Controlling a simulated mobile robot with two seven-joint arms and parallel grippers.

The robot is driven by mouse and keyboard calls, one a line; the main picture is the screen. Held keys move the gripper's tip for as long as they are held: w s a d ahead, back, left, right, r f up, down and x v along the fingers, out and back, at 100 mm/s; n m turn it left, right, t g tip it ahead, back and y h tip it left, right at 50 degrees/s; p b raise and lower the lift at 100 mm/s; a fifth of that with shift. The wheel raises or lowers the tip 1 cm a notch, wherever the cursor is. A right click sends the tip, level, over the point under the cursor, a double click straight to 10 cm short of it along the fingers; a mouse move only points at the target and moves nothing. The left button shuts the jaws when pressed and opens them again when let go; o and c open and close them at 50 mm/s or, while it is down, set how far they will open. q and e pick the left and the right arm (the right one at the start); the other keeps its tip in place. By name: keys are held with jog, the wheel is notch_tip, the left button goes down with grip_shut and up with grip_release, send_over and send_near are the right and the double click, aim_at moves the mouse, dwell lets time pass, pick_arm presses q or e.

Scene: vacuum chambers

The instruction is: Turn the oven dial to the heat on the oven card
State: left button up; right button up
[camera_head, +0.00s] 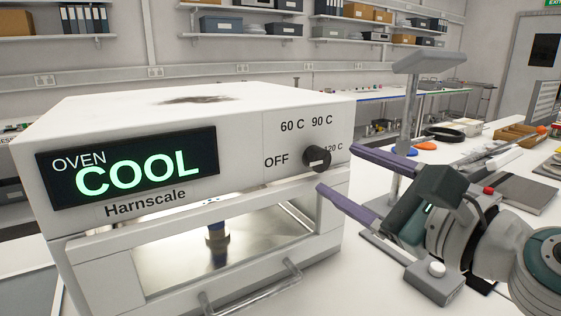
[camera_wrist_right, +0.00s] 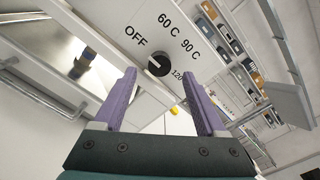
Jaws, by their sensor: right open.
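The white oven (camera_head: 240,205) stands at the left, its lit green display (camera_head: 130,168) reading "OVEN COOL". Its round black dial (camera_head: 317,158) is on the front panel, with labels OFF, 60 C, 90 C and 120 C around it. The dial also shows in the right wrist view (camera_wrist_right: 158,65), where its pale mark seems to lie toward OFF. My right gripper (camera_head: 337,168) is open, its two purple fingers pointing at the dial from the right, with nothing between them. Whether they touch the dial cannot be told. I cannot make out an oven card. My left gripper is not in view.
A grey stand (camera_head: 411,110) rises behind my right gripper. An oven handle (camera_head: 255,290) sticks out below the dial. To the right, the bench holds orange discs, a wooden tray (camera_head: 520,135) and a dark flat item (camera_head: 520,192). Shelves line the back wall.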

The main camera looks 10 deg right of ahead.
aim_at(321, 160)
jog(key=shift+x, duration=2.2)
jog(key=shift+c, duration=0.3)
grip_shut()
